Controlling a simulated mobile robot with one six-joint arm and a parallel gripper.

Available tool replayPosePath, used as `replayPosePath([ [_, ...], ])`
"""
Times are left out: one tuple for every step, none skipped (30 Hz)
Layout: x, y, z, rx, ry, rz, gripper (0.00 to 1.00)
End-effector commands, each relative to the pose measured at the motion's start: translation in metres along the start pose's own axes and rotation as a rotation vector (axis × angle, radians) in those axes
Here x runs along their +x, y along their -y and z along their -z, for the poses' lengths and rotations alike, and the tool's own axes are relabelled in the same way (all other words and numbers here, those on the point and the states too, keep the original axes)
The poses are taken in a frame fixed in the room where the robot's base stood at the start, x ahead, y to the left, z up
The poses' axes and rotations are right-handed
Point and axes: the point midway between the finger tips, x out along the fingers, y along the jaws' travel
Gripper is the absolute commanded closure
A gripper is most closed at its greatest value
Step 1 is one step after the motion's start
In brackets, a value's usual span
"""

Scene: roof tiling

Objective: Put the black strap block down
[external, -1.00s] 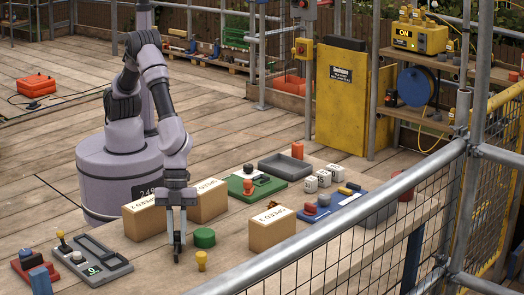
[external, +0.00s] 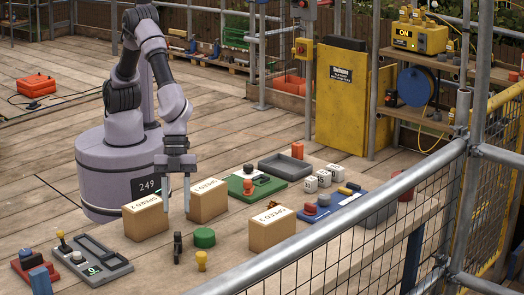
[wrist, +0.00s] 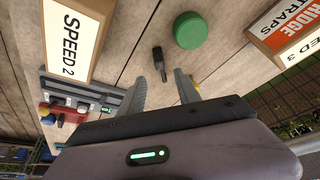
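The black strap block (external: 177,248) stands on the table between the SPEED 2 box and the green round piece. In the wrist view the block (wrist: 158,60) shows just beyond the fingertips, apart from them. My gripper (external: 176,208) is open and empty above the block, beside the SPEED 2 box. In the wrist view both fingers of the gripper (wrist: 161,78) are spread with nothing between them.
The SPEED 2 box (external: 146,218), SPEED 1 box (external: 208,201) and SPEED 3 box (external: 272,230) stand around. A green round piece (external: 204,238) and a yellow piece (external: 202,261) are close by. A grey control panel (external: 88,261) lies to the left.

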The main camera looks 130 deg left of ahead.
Motion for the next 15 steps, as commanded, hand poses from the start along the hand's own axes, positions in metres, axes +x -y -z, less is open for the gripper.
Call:
replayPosePath([
  [-0.014, 0.0, 0.001, 0.0, -0.001, 0.0, 0.6],
  [-0.019, 0.0, 0.001, 0.0, -0.001, 0.0, 0.6],
  [-0.025, 0.0, 0.001, -0.001, -0.001, 0.0, 0.6],
  [-0.029, 0.0, 0.001, -0.001, 0.0, 0.0, 0.6],
  [-0.031, 0.0, 0.001, -0.001, 0.0, 0.0, 0.6],
  [-0.037, 0.0, 0.0, -0.001, -0.001, 0.002, 0.6],
  [-0.044, 0.001, -0.002, -0.003, -0.002, 0.005, 0.6],
  [-0.055, 0.002, -0.004, -0.008, -0.004, 0.013, 0.6],
  [-0.076, 0.002, -0.01, -0.015, -0.006, 0.028, 0.6],
  [-0.097, 0.003, -0.017, -0.023, -0.007, 0.046, 0.6],
  [-0.12, 0.003, -0.027, -0.035, -0.006, 0.066, 0.6],
  [-0.154, 0.001, -0.045, -0.055, -0.004, 0.1, 0.6],
  [-0.179, 0.0, -0.062, -0.071, -0.001, 0.13, 0.6],
  [-0.202, -0.003, -0.08, -0.09, 0.004, 0.162, 0.6],
  [-0.229, -0.008, -0.106, -0.117, 0.01, 0.207, 0.6],
])
